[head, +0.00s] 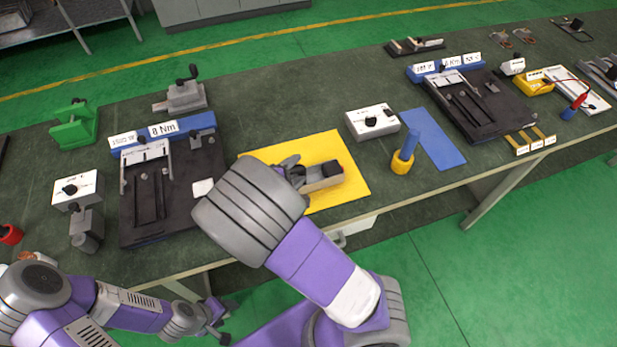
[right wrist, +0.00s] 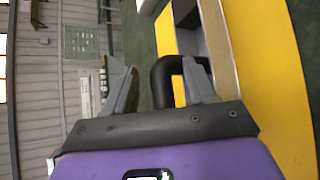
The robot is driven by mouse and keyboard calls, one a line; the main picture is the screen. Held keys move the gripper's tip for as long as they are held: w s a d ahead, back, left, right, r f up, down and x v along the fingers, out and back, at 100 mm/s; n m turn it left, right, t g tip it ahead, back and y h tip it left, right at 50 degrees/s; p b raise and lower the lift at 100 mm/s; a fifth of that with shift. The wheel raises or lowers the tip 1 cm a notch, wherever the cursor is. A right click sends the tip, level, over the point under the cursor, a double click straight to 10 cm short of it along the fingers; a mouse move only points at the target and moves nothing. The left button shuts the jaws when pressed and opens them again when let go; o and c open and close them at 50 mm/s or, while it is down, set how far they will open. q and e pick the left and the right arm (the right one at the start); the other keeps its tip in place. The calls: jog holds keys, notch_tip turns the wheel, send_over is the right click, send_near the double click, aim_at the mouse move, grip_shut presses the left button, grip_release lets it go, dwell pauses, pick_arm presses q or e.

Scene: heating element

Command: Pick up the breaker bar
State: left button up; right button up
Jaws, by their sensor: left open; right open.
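I cannot single out a breaker bar with certainty. A grey block-like device (head: 322,176) with a dark end lies on the yellow mat (head: 350,196) in the head view. In the right wrist view a black bent bar (right wrist: 163,84) rises between the fingers and curves toward a grey body at the right. My right gripper (right wrist: 163,78) is open around the upright part of this bar; whether it touches is unclear. In the head view the right gripper (head: 296,170) is at the device's left end, partly hidden by my wrist. My left gripper (head: 218,330) is open and empty, below the table's front edge.
A black fixture with an 8 Nm label (head: 163,129) stands left of the mat. A white box with a black knob (head: 372,121) and a blue-handled tool in a yellow base (head: 404,155) stand right of it. A similar fixture (head: 490,112) is farther right. Dark table surface is clear behind the mat.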

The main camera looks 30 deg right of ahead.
jog(key=shift+c, duration=0.3)
grip_shut()
dwell(1.1)
